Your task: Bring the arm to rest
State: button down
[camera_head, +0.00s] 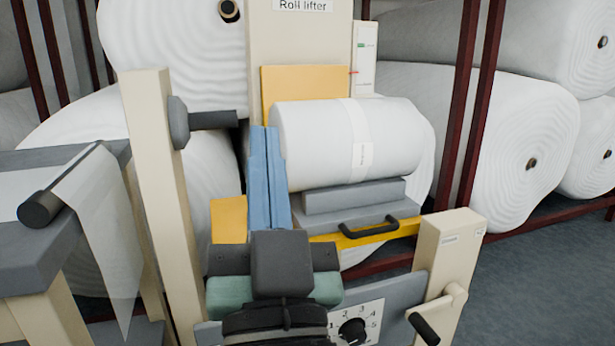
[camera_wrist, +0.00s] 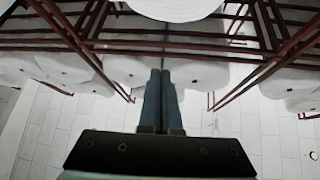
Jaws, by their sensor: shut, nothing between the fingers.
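My gripper (camera_head: 265,135) shows in the head view with its two blue fingers side by side, shut and empty. The fingers point up and stand in front of the roll lifter (camera_head: 300,40). They overlap the left end of a white wadding roll (camera_head: 320,150) in the picture; I cannot tell whether they touch it. In the wrist view the shut fingers (camera_wrist: 161,75) point away from the camera, with nothing between them. The white roll has a paper band with a label and lies on grey blocks (camera_head: 350,205) on the lifter's yellow platform (camera_head: 385,234).
A grey table (camera_head: 70,190) with a dark bar and a hanging sheet stands at the left. A cream post (camera_head: 160,190) has a dark peg. A crank (camera_head: 440,310) and a numbered dial (camera_head: 355,328) are at the bottom. Large rolls (camera_head: 520,140) sit in dark red racks behind.

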jog(key=s+d+r+t+h+p, duration=0.1)
jog(key=s+d+r+h+p, duration=0.15)
jog(key=r, duration=0.55)
jog(key=s+d+r+t+h+p, duration=0.1)
jog(key=s+r+t, duration=0.15)
jog(key=r, duration=0.45)
notch_tip(320, 180, up, 36)
jog(key=p, duration=3.6)
jog(key=shift+s+g, duration=0.35)
jog(key=shift+g, duration=0.1)
